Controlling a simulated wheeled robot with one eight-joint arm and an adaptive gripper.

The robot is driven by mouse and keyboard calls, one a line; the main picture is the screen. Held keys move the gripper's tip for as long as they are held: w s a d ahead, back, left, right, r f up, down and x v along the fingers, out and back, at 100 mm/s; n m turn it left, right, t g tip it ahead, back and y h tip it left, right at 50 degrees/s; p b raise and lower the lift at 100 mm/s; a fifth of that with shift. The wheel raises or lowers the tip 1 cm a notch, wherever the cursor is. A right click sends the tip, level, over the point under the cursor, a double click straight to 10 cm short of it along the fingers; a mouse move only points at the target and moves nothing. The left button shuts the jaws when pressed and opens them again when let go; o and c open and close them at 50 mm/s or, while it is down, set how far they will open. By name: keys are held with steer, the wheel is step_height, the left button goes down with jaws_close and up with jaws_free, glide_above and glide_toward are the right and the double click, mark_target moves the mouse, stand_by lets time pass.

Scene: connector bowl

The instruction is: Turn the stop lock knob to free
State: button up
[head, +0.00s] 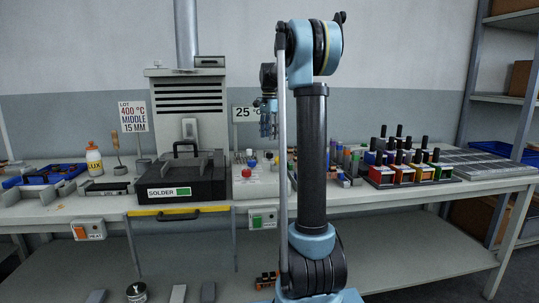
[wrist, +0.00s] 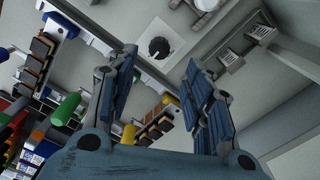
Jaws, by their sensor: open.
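A round black knob (wrist: 159,47) with a pale pointer mark sits on a white square plate in the wrist view. No readable label shows beside it, so I cannot tell whether it is the stop lock knob or which setting it points to. My gripper (wrist: 161,58) is open, with nothing between its blue-padded fingers. The knob appears between the fingertips in the picture, beyond them and apart. In the head view my gripper (head: 268,118) hangs above the bench, in front of the wall. I cannot make out the knob there; my arm hides part of the bench.
A black solder box (head: 180,181) stands left of a pale unit (head: 254,184) with small coloured parts. A rack of black-handled coloured blocks (head: 405,168) is at right. A glue bottle (head: 94,160) and blue tray (head: 45,175) are at left. The air around my gripper looks clear.

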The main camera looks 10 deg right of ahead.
mark_target(269, 156)
step_height(269, 156, down, 9)
stand_by(0.4)
steer(key=shift+d, duration=0.1)
steer(key=c, duration=1.1)
